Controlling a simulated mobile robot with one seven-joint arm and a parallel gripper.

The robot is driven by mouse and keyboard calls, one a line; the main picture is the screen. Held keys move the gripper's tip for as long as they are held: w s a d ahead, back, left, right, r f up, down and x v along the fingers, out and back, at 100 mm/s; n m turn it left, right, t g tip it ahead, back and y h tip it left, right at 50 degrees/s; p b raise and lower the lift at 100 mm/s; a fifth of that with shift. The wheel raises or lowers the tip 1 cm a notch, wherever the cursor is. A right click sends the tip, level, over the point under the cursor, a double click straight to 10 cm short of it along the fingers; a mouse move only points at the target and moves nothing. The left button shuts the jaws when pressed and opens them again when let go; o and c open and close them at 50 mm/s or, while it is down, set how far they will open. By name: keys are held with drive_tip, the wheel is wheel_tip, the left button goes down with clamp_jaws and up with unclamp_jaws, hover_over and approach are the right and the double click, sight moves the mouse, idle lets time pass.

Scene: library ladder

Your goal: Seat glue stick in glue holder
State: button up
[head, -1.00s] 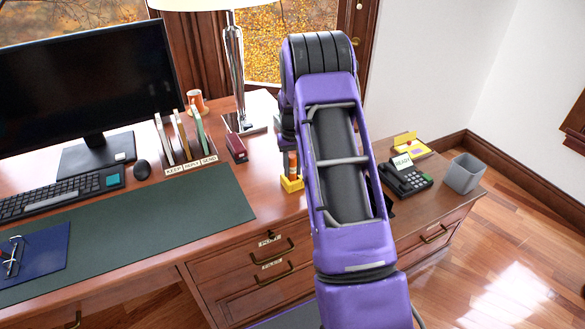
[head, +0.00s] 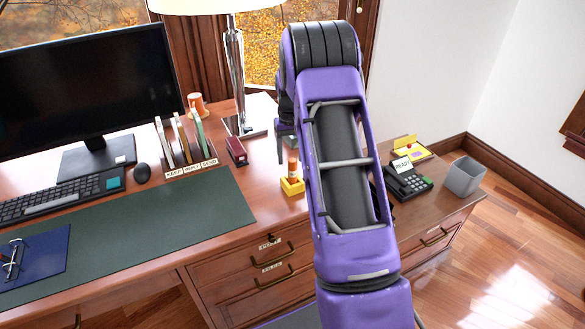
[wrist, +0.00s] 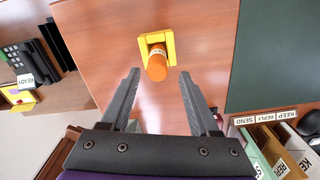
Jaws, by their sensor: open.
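The orange glue stick (head: 293,164), with a pale label band, stands upright in the yellow glue holder (head: 292,187) near the desk's front edge. In the wrist view the round orange end of the glue stick (wrist: 157,68) shows inside the yellow frame of the holder (wrist: 169,45). My gripper (wrist: 159,76) is open and empty, its two fingers apart on either side of the view, short of the holder. In the head view a finger of my gripper (head: 280,148) shows up and left of the stick. The stick's lower end is hidden in the holder.
A dark red stapler (head: 237,151) and a letter sorter (head: 184,145) stand left of the holder, with a lamp (head: 236,85) behind. A black phone (head: 408,181) is at the right. Desk around the holder is mostly clear.

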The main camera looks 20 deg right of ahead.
wheel_tip(320, 180, up, 11)
drive_tip(key=shift+p, duration=0.4)
drive_tip(key=shift+r, duration=0.1)
